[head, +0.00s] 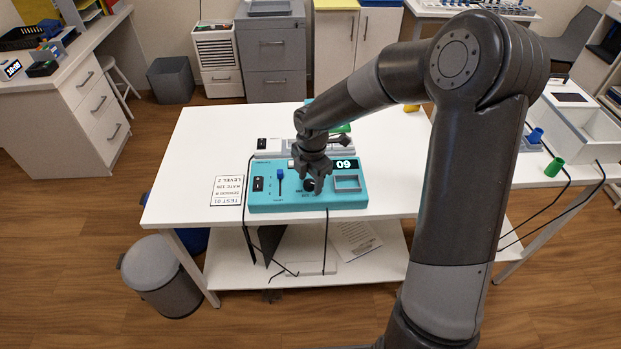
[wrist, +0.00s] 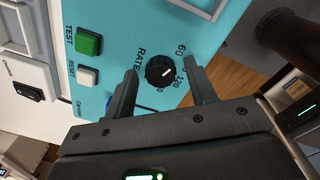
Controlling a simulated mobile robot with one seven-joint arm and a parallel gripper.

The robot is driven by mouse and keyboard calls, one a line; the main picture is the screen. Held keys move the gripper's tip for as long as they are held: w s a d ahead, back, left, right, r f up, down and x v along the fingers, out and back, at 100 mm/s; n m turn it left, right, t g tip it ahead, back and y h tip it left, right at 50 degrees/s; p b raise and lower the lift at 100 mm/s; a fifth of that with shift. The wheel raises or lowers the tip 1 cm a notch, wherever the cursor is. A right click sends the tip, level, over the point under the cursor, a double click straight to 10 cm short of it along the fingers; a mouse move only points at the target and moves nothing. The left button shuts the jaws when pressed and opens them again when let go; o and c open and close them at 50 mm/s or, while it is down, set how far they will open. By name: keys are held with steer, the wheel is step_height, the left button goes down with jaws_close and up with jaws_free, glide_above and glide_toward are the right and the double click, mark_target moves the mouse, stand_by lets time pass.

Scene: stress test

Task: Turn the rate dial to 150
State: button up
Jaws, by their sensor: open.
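The teal device (head: 262,197) stands on the white table, with a display reading 60 or 09 upside down on its right part. Its black rate dial (head: 309,186) sits below my gripper. In the wrist view the rate dial (wrist: 160,71) is a round black knob with a white pointer mark, beside the word RATE and numbers including 60 and 120. The other numbers are partly hidden. My gripper (head: 312,174) is open just over the panel. In the wrist view its fingers (wrist: 165,80) stand on either side of the dial, with gaps; contact cannot be told.
A green TEST button (wrist: 89,43) and a white RESET button (wrist: 87,76) are near the dial. A blue slider (head: 280,175) and black switch (head: 258,184) are on the panel's left. A printed card (head: 228,191) lies left; a grey device (head: 270,146) stands behind.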

steer(key=c, duration=1)
